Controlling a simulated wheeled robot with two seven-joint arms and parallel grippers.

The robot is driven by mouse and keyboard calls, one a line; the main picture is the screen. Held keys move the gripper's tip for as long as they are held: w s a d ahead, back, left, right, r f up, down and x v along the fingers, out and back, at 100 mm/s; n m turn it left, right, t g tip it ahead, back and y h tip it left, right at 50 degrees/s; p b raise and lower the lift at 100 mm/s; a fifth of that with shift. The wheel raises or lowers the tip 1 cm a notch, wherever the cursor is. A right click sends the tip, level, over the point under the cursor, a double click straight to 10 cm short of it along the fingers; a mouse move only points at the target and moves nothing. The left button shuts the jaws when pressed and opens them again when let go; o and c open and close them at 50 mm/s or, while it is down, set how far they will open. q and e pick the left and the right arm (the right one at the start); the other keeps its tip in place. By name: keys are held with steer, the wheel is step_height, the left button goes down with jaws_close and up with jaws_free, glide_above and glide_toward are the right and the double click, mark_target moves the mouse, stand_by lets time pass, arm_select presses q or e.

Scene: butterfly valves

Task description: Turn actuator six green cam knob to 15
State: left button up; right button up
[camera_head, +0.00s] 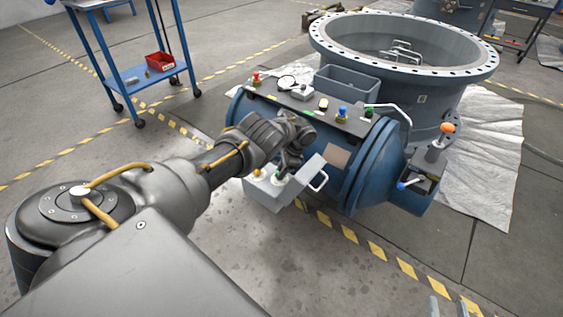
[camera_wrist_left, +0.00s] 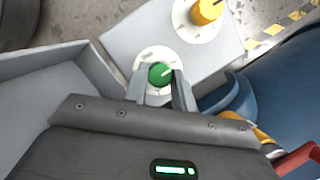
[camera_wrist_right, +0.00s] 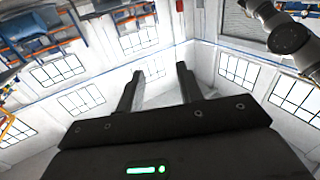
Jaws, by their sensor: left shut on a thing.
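The green cam knob (camera_wrist_left: 160,74) sits on a white round dial (camera_wrist_left: 150,55) on a grey box. In the left wrist view my left gripper (camera_wrist_left: 163,80) has its two fingers around the green knob, one on each side, and is shut on it. The dial's markings are too small to read. In the head view my left gripper (camera_head: 285,172) reaches down to the grey box (camera_head: 265,192) on the blue actuator's near side. My right gripper (camera_wrist_right: 158,78) is open and empty in the right wrist view, pointing towards the windows and wall.
A yellow knob (camera_wrist_left: 206,11) on its own white dial is beside the green one. A large flanged ring (camera_head: 405,50) stands behind. A blue cart (camera_head: 135,75) stands back left.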

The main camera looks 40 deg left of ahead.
arm_select(q)
steer(key=shift+a, duration=0.1)
steer(key=o, duration=1)
steer(key=shift+r, duration=0.2)
steer(key=p+v, duration=0.2)
steer(key=v, duration=0.2)
steer(key=shift+w+r, duration=0.1)
steer(key=shift+r, duration=0.1)
steer(key=p+v, duration=0.1)
steer(key=v, duration=0.5)
steer(key=shift+p, duration=0.4)
arm_select(e)
steer(key=s+d+f+m+g+h, duration=0.2)
steer(key=s+d+f+g+h, duration=0.2)
steer(key=f, duration=0.7)
steer(key=d+g+h, duration=0.2)
steer(key=d+g, duration=0.1)
steer(key=d, duration=0.1)
steer(key=shift+s+d+m+g, duration=0.15)
steer(key=shift+d+m+g, duration=0.15)
steer(key=shift+g, duration=0.1)
